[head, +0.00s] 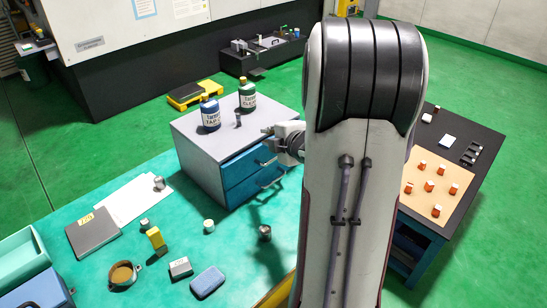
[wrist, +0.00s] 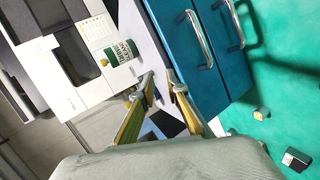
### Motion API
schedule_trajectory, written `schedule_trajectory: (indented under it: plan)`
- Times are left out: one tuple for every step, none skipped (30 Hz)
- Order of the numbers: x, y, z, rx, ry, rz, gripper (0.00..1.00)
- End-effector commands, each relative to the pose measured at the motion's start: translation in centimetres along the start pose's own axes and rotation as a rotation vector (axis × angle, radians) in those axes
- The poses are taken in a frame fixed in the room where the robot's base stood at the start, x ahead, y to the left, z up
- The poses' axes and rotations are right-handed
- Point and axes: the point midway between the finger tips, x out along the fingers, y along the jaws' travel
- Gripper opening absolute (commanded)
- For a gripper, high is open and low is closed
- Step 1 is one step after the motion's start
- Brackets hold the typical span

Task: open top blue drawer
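A grey cabinet (head: 190,130) with two blue drawers stands on the green bench. The top blue drawer (head: 238,168) has a metal bar handle, partly hidden by my arm. In the tilted wrist view the top drawer (wrist: 178,45) is the left blue front, with its handle (wrist: 196,38). The lower drawer (head: 240,190) also shows in the wrist view (wrist: 218,48). Both fronts look closed. My gripper (head: 268,131) is near the cabinet's upper right edge, apart from the top handle. In the wrist view its fingers (wrist: 160,88) are spread with nothing between them.
A blue bottle (head: 210,113), a green bottle (head: 247,95) and a small dark cylinder (head: 238,120) stand on the cabinet. Several small items lie on the bench in front, including a metal piece (head: 264,232). A dark table (head: 465,128) with orange-topped pieces stands at right.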

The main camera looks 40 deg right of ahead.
Motion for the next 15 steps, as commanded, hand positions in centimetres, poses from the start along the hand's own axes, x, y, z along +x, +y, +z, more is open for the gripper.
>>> schedule_trajectory:
  plan:
    - [0.4,-0.7,0.8,-0.017,0.014,0.004,0.15]
    - [0.6,-1.0,1.1,-0.029,0.026,0.009,0.15]
    - [0.8,-1.5,1.5,-0.045,0.041,0.016,0.15]
    - [0.9,-1.8,1.8,-0.058,0.053,0.023,0.15]
    - [1.1,-2.1,2.1,-0.069,0.065,0.029,0.15]
    - [1.2,-2.6,2.5,-0.084,0.080,0.038,0.15]
    - [1.3,-2.9,2.7,-0.095,0.092,0.046,0.15]
    - [1.3,-3.2,3.0,-0.105,0.103,0.053,0.15]
    - [1.4,-3.7,3.4,-0.118,0.119,0.064,0.15]
    - [1.4,-4.1,3.6,-0.127,0.131,0.071,0.15]
    - [1.4,-4.4,3.8,-0.136,0.143,0.081,0.15]
    - [1.4,-4.9,4.2,-0.147,0.159,0.093,0.15]
    - [1.4,-5.3,4.3,-0.154,0.171,0.103,0.15]
    - [1.3,-5.7,4.6,-0.162,0.181,0.113,0.15]
    - [1.3,-6.2,4.9,-0.171,0.197,0.127,0.15]
